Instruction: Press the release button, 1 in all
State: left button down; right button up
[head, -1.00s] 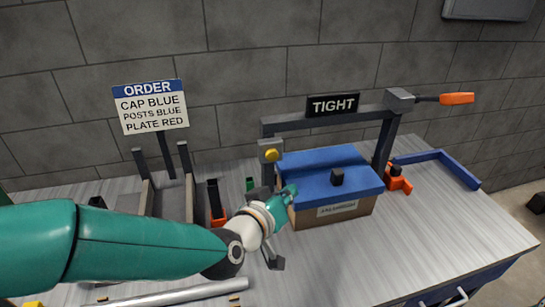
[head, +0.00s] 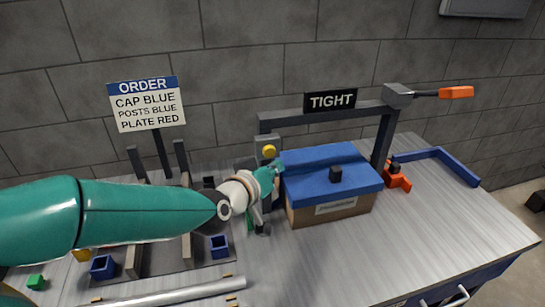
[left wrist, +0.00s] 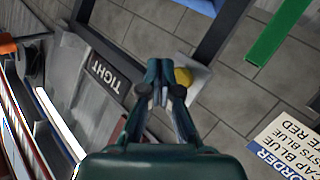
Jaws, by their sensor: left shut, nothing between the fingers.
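The yellow round release button (head: 269,152) sits on a grey plate on the left post of the frame with the TIGHT sign (head: 330,100). My left gripper (head: 275,171) is just below and in front of the button, its fingers partly hidden by my wrist. In the left wrist view, the gripper's fingertips (left wrist: 160,72) are together with nothing between them. The button (left wrist: 183,77) shows just right of the fingertips there; I cannot tell whether they touch its plate. My right gripper is not in view.
A box with a blue lid (head: 318,163) stands under the frame. An orange-handled lever (head: 455,92) sticks out at the upper right. The ORDER sign (head: 147,103) stands at the left. Blue square parts (head: 219,247) lie nearby. The table's right front is clear.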

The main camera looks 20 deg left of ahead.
pick_arm(q)
jog(key=shift+w+a+b, duration=0.3)
jog(key=shift+w+a, duration=0.3)
jog(key=shift+w, duration=0.25)
dwell(0.7)
jog(key=shift+w+a+r+b, duration=0.1)
jog(key=shift+w+a+b, duration=0.45)
jog(key=shift+w, duration=0.1)
dwell(1.1)
jog(key=shift+s+d, duration=0.1)
jog(key=shift+d, duration=0.05)
jog(key=shift+s+d+p, duration=0.4)
jog(key=shift+s, duration=0.25)
jog(key=shift+s+d, duration=0.1)
